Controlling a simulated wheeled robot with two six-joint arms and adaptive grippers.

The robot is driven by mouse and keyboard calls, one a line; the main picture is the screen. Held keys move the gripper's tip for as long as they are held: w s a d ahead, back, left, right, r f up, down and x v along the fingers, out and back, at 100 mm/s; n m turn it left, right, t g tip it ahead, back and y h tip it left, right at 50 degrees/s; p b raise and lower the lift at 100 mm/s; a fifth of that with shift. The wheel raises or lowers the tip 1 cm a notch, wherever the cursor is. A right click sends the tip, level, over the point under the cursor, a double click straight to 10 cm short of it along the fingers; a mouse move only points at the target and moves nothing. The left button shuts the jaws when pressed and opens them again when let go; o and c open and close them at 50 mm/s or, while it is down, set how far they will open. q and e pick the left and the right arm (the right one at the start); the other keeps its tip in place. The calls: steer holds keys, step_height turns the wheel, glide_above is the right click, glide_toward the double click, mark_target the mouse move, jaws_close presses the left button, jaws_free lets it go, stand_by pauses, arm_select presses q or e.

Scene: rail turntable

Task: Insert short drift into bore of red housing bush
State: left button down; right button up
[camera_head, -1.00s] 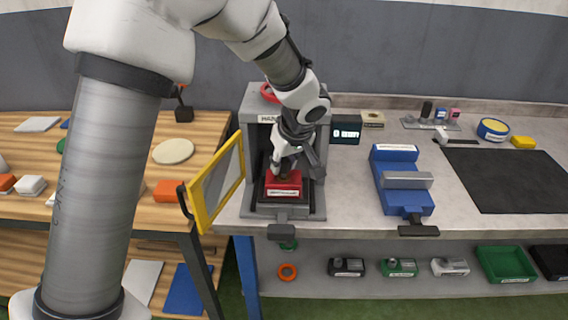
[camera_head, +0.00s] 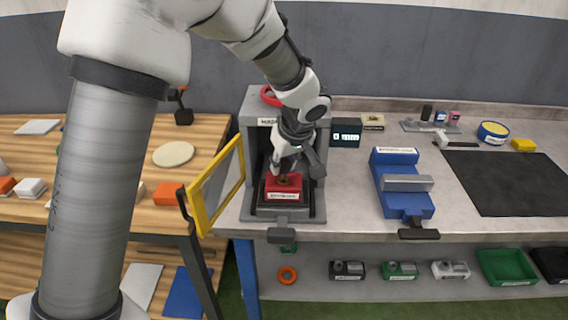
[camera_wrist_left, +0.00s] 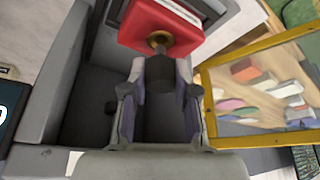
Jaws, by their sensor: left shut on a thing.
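The red housing (camera_head: 283,188) sits on the black plate inside the grey press, its labelled face toward the front. In the left wrist view the red housing (camera_wrist_left: 160,27) shows a brass-coloured bush (camera_wrist_left: 158,40) around its bore. My left gripper (camera_wrist_left: 157,92) reaches into the press and is shut on the short drift (camera_wrist_left: 160,70), a dark cylinder whose far end is at the bush. How deep the drift sits in the bore cannot be told. In the head view my left gripper (camera_head: 287,165) is just above the housing. My right gripper is not in view.
The press frame (camera_head: 247,150) surrounds the gripper closely. Its yellow-framed door (camera_head: 217,188) stands open at the left. A blue vise (camera_head: 402,182) and a black mat (camera_head: 508,183) lie to the right on the bench. A wooden table stands at the left.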

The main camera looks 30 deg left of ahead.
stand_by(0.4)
arm_select(q)
steer(key=shift+b, duration=0.45)
stand_by(0.5)
steer(key=shift+f+b, duration=1.15)
steer(key=c, duration=0.8)
jaws_free()
steer(key=v, duration=1.2)
